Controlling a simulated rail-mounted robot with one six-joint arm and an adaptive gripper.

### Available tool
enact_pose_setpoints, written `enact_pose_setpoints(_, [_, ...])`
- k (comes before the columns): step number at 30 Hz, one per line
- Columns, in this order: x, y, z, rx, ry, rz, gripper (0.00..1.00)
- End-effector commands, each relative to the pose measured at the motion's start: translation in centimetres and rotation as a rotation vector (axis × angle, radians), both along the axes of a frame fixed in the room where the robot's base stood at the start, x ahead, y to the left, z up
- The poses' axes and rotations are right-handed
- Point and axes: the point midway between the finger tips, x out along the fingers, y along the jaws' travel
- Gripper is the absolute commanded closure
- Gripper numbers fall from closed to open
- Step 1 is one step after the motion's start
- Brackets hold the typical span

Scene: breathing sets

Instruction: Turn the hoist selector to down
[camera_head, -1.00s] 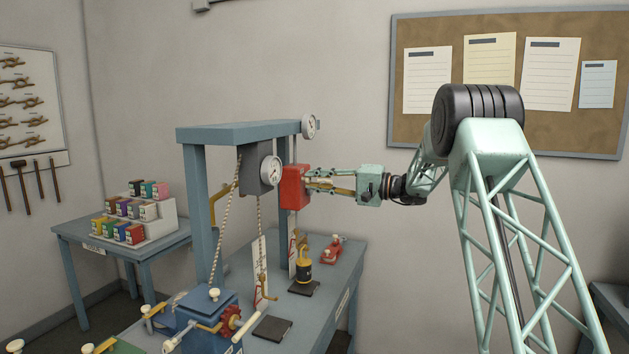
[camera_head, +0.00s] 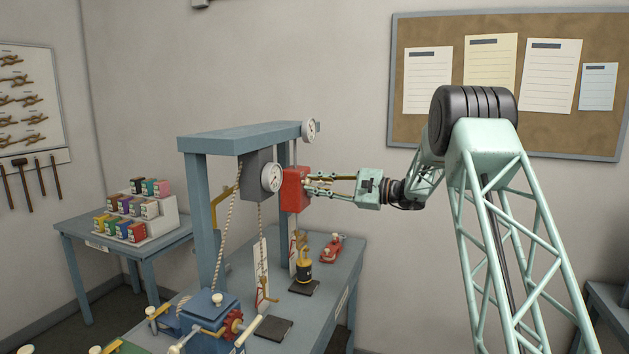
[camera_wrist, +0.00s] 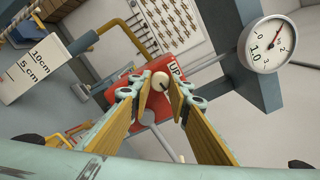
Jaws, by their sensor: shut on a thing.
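The red hoist box (camera_head: 291,190) hangs beneath the blue-grey overhead beam, with a gauge block to its left. In the wrist view its red face (camera_wrist: 136,88) carries a white "UP" label (camera_wrist: 176,69). A round pale selector knob (camera_wrist: 160,81) sits on that face with a small dark mark on it. My gripper (camera_wrist: 162,86) is shut on the knob, one fingertip on each side. In the head view my gripper (camera_head: 318,186) reaches the box from the right and hides the knob. I see no "down" label, and the fingers cover part of the face.
A round gauge (camera_wrist: 267,44) is at the upper right of the wrist view. A yellow-and-black weight (camera_head: 304,266) stands on the bench below. A blue winch (camera_head: 209,312) is in front.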

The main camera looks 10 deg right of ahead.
Motion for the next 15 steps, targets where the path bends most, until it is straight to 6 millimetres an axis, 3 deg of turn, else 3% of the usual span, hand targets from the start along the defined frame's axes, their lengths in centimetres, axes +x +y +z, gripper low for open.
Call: enact_pose_setpoints(15, [-0.04, 0.01, -0.11, 0.089, 0.139, 0.001, 0.93])
